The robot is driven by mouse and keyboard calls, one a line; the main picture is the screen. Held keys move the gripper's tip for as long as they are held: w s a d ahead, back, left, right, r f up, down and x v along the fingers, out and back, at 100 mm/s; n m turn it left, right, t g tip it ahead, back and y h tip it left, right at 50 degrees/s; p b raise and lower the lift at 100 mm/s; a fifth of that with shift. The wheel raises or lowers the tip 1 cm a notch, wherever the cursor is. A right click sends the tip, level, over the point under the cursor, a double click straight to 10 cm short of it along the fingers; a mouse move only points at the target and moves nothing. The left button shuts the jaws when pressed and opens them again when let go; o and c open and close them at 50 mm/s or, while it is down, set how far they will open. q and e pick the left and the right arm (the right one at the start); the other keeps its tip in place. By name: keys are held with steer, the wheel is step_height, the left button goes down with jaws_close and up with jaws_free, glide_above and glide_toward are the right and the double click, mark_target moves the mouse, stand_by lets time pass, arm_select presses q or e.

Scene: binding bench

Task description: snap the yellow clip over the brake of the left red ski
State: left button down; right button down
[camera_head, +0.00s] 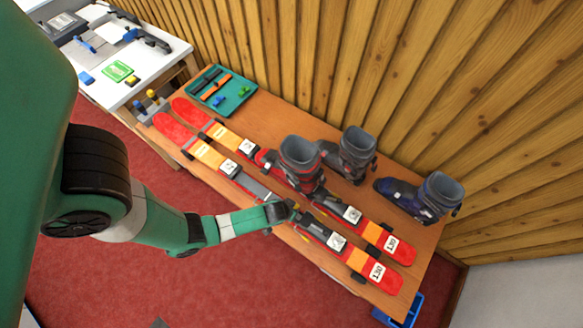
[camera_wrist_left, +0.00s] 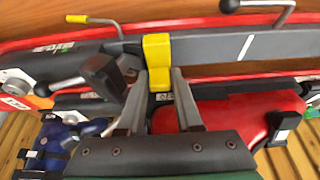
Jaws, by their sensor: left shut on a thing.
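Two red skis lie side by side on the wooden bench, a nearer one (camera_head: 376,272) and a farther one (camera_head: 397,247). My left gripper (camera_head: 291,209) is over the binding area of the nearer ski. In the left wrist view, my left gripper (camera_wrist_left: 160,98) is shut on a yellow clip (camera_wrist_left: 157,49), held between its fingertips. The clip overlaps a grey ski track (camera_wrist_left: 225,48) in that view. Brake arms show beside it, one with a yellow tip (camera_wrist_left: 76,18). Contact between clip and brake cannot be told. My right gripper is out of view.
Dark ski boots (camera_head: 300,156) stand behind and beside the skis, one blue (camera_head: 425,196). A teal tray (camera_head: 240,92) lies at the bench's far left. A white table (camera_head: 150,62) stands beyond. A blue bin (camera_head: 407,314) is on the floor at right.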

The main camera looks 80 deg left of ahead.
arm_select(q)
steer(key=c, duration=0.8)
jaws_free()
steer(key=o, duration=0.3)
steer(key=shift+a, duration=0.1)
steer(key=shift+o, duration=0.8)
